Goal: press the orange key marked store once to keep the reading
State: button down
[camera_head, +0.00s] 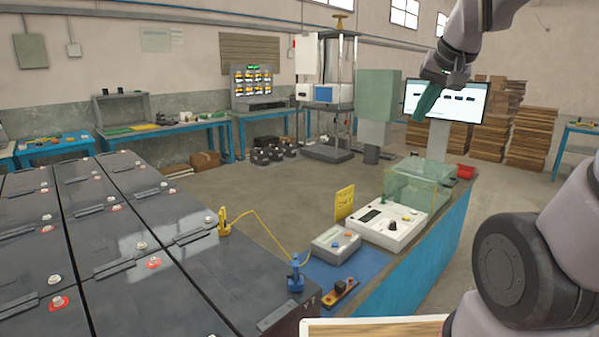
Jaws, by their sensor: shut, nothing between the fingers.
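A small grey meter box (335,245) sits on a blue mat at the near end of the blue bench. Its top has a small display and a few tiny coloured keys, one of them an orange key (335,244). The marking on the key is too small to read. My gripper (421,116) hangs from my arm at the upper right, in front of the monitor. Its greenish fingers point down and are shut with nothing held. It is well above and apart from the meter.
A white instrument (385,228), a clear greenish box (418,184) and a yellow sign (344,202) stand beside the meter. Blue (295,276) and yellow (223,222) clamps with a yellow cable are at the dark battery rows (140,205).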

jog(key=s+a+r+y, duration=0.1)
jog(key=s, duration=0.8)
jog(key=shift+s, duration=0.2)
jog(key=shift+w+r, duration=0.1)
jog(key=shift+w, duration=0.05)
